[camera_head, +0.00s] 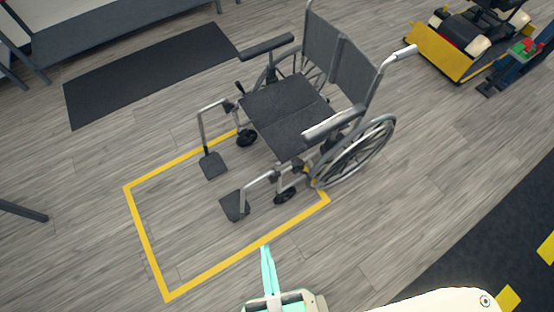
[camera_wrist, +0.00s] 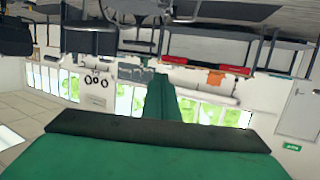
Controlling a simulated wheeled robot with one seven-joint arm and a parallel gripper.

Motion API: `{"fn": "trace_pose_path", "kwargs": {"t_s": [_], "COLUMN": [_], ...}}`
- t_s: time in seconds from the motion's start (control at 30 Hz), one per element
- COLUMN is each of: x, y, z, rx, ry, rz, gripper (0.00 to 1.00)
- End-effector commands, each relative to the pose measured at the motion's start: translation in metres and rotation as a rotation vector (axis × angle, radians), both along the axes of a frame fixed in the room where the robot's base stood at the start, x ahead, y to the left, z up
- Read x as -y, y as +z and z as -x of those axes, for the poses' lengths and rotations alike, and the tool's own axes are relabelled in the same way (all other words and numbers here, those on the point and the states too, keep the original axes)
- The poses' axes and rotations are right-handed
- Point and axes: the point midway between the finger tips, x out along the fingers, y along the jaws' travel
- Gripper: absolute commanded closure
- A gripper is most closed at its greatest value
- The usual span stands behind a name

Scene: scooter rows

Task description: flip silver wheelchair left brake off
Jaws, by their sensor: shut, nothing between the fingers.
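The silver wheelchair (camera_head: 290,105) stands on the floor in the head view, with dark seat and back, facing the lower left. Its near side, the chair's own left, has a large wheel (camera_head: 355,152) with a silver rim. The brake lever is too small to make out. My gripper (camera_head: 265,250) is shut and empty, its teal fingers together, apart from the chair and below it in the picture. Its fingers also show in the wrist view (camera_wrist: 162,97).
A yellow floor outline (camera_head: 147,240) surrounds the chair's footrests. A dark mat (camera_head: 150,75) lies at upper left. A yellow and black scooter (camera_head: 455,45) stands at upper right. Floor around the near wheel is clear. The wrist view shows the room upside down, with windows and furniture.

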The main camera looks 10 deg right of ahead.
Motion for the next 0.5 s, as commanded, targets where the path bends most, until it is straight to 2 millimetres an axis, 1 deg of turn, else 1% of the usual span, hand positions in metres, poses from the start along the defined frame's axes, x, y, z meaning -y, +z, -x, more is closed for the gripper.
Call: {"fn": "trace_pose_path", "kwargs": {"t_s": [0.27, 0.33, 0.37, 0.43, 0.47, 0.5], "x": [0.0, 0.0, -0.001, -0.001, -0.003, -0.004], "y": [-0.001, -0.005, -0.009, -0.023, -0.032, -0.046], "z": [0.0, -0.002, -0.003, -0.009, -0.012, -0.018], "rx": [-0.001, -0.007, -0.013, -0.035, -0.049, -0.071], "ry": [0.0, 0.004, 0.008, 0.021, 0.034, 0.047], "rz": [0.001, 0.013, 0.024, 0.064, 0.087, 0.126], "gripper": [1.0, 1.0, 1.0, 1.0, 1.0, 1.0]}}
